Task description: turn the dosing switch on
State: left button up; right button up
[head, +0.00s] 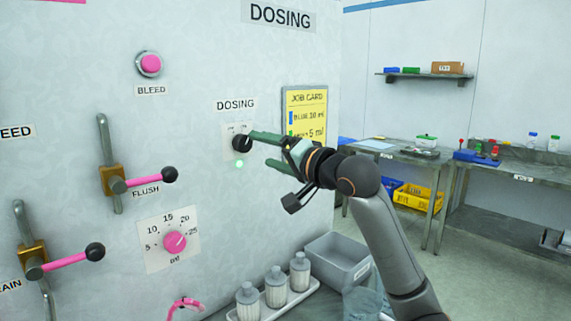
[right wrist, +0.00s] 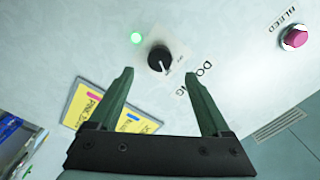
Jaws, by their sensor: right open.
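The dosing switch is a black rotary knob (head: 242,144) on a white plate under the DOSING label (head: 236,105), on the grey panel. A green lamp (head: 239,164) glows just below it. In the right wrist view the knob (right wrist: 160,60) lies ahead of and between the fingertips, with a pale pointer line toward its plate lettering, which is too small to read. My right gripper (head: 262,150) is open and empty, its green fingers pointing at the panel close to the knob; no contact with the knob shows in the wrist view. My left gripper is not in view.
A yellow job card (head: 305,115) hangs right of the switch. The pink BLEED button (head: 150,64), FLUSH lever (head: 150,178) and pink dial (head: 174,242) are to the left. Bottles (head: 275,287) and a grey bin (head: 340,262) stand below.

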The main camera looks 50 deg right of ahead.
jog(key=s+b, duration=0.1)
jog(key=s, duration=0.5)
jog(key=shift+a, duration=0.35)
jog(key=shift+s, duration=0.1)
